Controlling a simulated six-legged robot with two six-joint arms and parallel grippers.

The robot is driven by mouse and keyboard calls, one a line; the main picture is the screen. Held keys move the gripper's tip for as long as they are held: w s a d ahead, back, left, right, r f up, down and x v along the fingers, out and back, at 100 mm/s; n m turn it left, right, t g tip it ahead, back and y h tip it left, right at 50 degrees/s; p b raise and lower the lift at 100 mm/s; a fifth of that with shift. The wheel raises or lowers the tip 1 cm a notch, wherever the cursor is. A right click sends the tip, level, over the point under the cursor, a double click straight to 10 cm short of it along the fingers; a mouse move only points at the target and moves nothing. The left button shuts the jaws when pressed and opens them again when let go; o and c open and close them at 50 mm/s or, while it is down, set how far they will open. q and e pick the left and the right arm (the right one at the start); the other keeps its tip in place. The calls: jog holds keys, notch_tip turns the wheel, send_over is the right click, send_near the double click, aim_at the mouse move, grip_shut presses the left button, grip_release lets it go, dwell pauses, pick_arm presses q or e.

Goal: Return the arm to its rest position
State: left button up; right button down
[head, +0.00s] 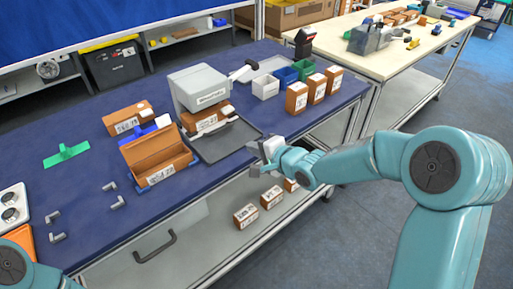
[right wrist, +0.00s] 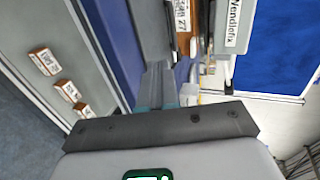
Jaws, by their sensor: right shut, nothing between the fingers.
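My right arm reaches in from the right in the head view. Its gripper (head: 262,160) is at the front edge of the blue workbench (head: 85,195), beside the dark tray (head: 225,146). In the right wrist view the two fingers of my right gripper (right wrist: 160,85) are together with nothing held between them. Of my left arm only a teal part shows at the bottom left corner of the head view; its gripper is out of the picture.
An open brown box (head: 158,160), a grey machine (head: 200,90), small bins (head: 265,87) and several upright boxes (head: 316,88) stand on the bench. More boxes (head: 246,216) sit on the lower shelf. A second table (head: 395,55) stands behind right. Floor at right is clear.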

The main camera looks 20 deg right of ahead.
jog(key=s+a+f+g+p, duration=0.1)
jog(key=s+a+f+g, duration=0.2)
jog(key=s+f, duration=0.5)
jog(key=s+a+f+g, duration=0.3)
jog(key=f, duration=0.9)
jog(key=s+f+n+g, duration=0.3)
jog(key=s+n, duration=0.3)
jog(key=s, duration=0.4)
jog(key=s+a+f+n+g, duration=0.1)
jog(key=s+f+n+g, duration=0.2)
jog(key=s, duration=0.7)
notch_tip(320, 180, down, 2)
jog(key=n, duration=0.2)
jog(key=shift+a+f+n+h, duration=0.2)
jog(key=shift+f+n+h, duration=0.05)
jog(key=shift+n+h, duration=0.15)
